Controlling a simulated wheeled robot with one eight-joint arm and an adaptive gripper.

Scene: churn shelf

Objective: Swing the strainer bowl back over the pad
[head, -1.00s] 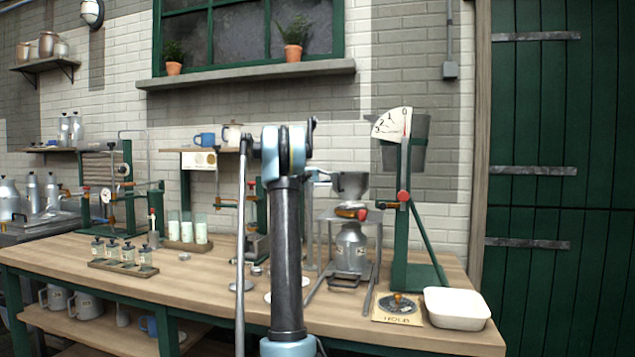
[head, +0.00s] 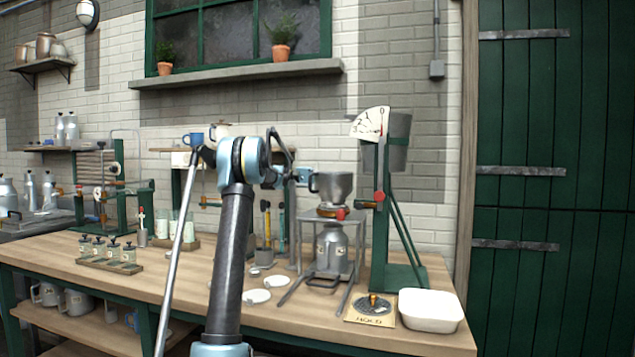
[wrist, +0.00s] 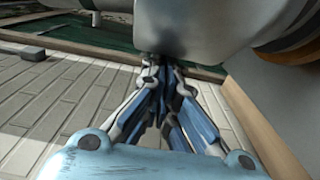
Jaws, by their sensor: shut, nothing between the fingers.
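The strainer bowl (head: 331,187) is a grey metal funnel-shaped bowl with a handle on its left. It sits high on the metal stand above a milk churn (head: 332,248). A brown-orange round part (head: 326,212) with a red knob shows just under it; I cannot tell whether this is the pad. My gripper (head: 308,177) is at the bowl's left side, by the handle. In the wrist view my gripper (wrist: 163,68) is shut and empty, its tips close under the grey bowl surface (wrist: 190,25). Whether they touch it is unclear.
A green scale stand (head: 381,230) with a dial rises right of the stand. A HOLD plate (head: 352,317) and a white tub (head: 431,310) are at the right front. Two white discs (head: 258,296) lie left of the stand. Brushes hang behind my arm.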

